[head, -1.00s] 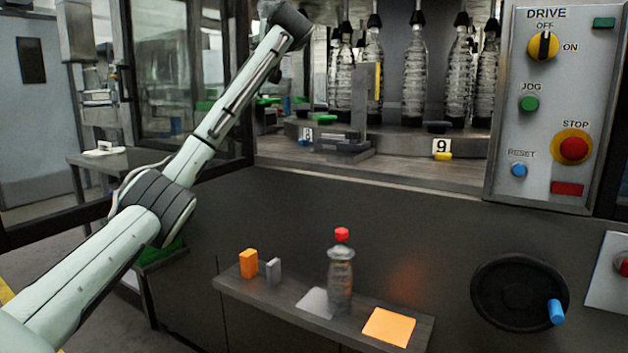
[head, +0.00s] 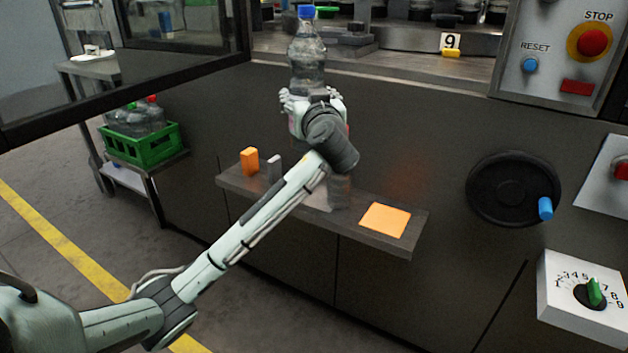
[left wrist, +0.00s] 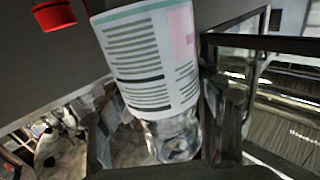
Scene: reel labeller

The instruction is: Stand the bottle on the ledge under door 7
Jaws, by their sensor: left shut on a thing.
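My left gripper (head: 312,98) is shut on a clear ribbed bottle with a blue cap (head: 307,52). It holds the bottle upright above the front ledge (head: 395,240), in front of the dark machine panel. The left wrist view shows a white label with text and a pink patch on the held bottle (left wrist: 150,62). A second, red-capped bottle stood on the ledge earlier; my arm now hides most of it, and only its lower part (head: 340,190) shows. No number 7 is readable on a door. My right gripper is out of view.
On the ledge are an orange block (head: 249,161), a grey block (head: 274,168) and an orange square (head: 385,219). A number 9 plate (head: 451,41) is above. A handwheel (head: 513,188) and a numbered dial (head: 590,293) are at right. A green crate (head: 140,145) holds bottles.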

